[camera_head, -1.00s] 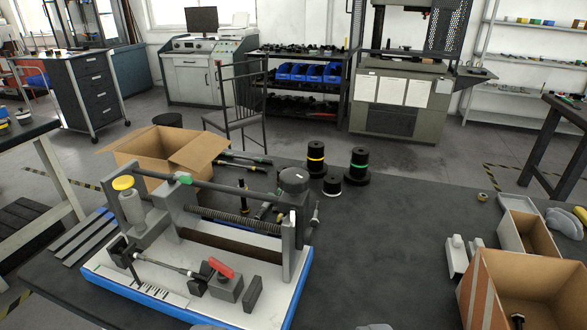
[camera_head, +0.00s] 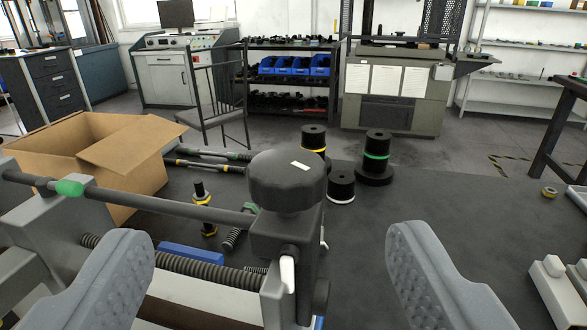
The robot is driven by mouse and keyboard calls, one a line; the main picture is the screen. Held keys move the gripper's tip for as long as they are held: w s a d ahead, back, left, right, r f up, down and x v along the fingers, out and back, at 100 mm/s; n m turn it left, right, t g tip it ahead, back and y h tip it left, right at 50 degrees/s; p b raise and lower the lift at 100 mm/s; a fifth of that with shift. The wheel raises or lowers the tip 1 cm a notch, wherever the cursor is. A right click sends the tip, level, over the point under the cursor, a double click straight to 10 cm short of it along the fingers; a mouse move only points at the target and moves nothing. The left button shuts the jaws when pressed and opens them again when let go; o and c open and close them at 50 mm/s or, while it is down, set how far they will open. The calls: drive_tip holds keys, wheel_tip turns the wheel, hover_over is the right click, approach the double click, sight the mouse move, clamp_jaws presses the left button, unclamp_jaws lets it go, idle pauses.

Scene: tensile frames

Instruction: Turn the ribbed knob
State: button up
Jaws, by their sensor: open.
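The ribbed knob (camera_head: 287,182) is black and round with a small white mark on top. It sits on the end post of the tensile frame (camera_head: 232,216), near the middle of the view. My gripper (camera_head: 262,262) is open, with its two grey padded fingers at the lower left and lower right. The knob shows in the gap between the fingers, farther off, and neither finger appears to touch it. The knob's underside and the lower part of the frame are partly hidden.
An open cardboard box (camera_head: 90,160) stands behind the frame at left. The table (camera_head: 440,210) is mostly clear at right.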

sight(287, 161)
drive_tip(key=shift+h, duration=0.3)
drive_tip(key=shift+w+d+f+p, duration=0.2)
drive_tip(key=shift+w+f, duration=0.45)
drive_tip(key=shift+w, duration=1.8)
drive_tip(key=shift+w+d+f+p, duration=0.15)
drive_tip(key=shift+w+f, duration=0.45)
drive_tip(key=shift+w, duration=1.85)
drive_tip(key=shift+w+d+f+p, duration=0.15)
drive_tip(key=shift+w+f, duration=0.5)
drive_tip(key=shift+w, duration=1.8)
